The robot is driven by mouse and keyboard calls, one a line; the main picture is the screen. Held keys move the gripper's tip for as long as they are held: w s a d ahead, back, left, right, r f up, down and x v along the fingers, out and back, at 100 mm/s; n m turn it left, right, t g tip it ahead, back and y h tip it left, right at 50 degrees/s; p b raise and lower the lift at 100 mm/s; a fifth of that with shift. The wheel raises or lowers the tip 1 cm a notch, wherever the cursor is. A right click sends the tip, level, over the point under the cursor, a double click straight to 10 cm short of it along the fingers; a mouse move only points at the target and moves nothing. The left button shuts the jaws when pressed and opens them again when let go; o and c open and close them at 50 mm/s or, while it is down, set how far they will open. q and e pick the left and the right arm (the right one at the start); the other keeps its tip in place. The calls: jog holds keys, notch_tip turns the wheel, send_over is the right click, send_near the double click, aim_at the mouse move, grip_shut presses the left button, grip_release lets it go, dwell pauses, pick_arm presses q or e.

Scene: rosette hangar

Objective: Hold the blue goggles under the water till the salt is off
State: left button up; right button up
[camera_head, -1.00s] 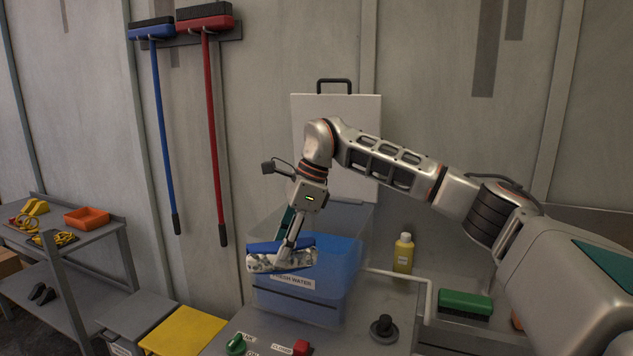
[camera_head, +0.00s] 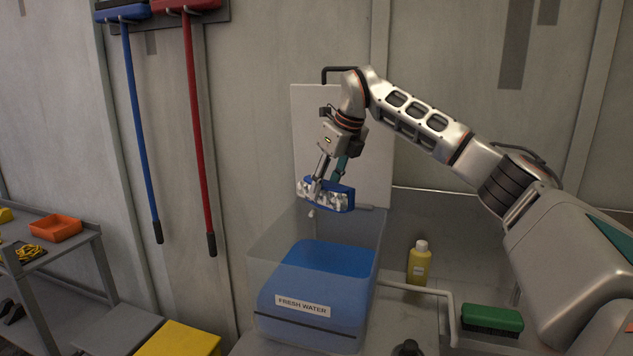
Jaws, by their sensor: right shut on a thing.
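My right gripper (camera_head: 325,180) is shut on the blue goggles (camera_head: 343,200), which hang tilted from its fingers. Whitish, crusty patches cover much of the side facing me. The goggles show just above the back rim of a clear bin (camera_head: 263,262) labelled FRESH WATER. The bin holds blue water (camera_head: 345,262), whose surface lies below the goggles with a visible gap. A small pale fleck shows just under the goggles; I cannot tell whether it is a drip or salt. My left gripper is not in view.
A white board (camera_head: 305,130) stands behind. A shelf with an orange tray (camera_head: 55,229) is at left.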

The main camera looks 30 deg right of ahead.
aim_at(326, 206)
jog(key=shift+f, duration=0.25)
jog(key=shift+s+f, duration=0.1)
jog(key=shift+f, duration=0.1)
notch_tip(326, 206, down, 4)
jog(key=shift+s+f, duration=0.1)
jog(key=shift+f, duration=0.15)
notch_tip(326, 206, down, 22)
jog(key=shift+r, duration=0.2)
jog(key=shift+f+b, duration=0.6)
jog(key=shift+f, duration=0.45)
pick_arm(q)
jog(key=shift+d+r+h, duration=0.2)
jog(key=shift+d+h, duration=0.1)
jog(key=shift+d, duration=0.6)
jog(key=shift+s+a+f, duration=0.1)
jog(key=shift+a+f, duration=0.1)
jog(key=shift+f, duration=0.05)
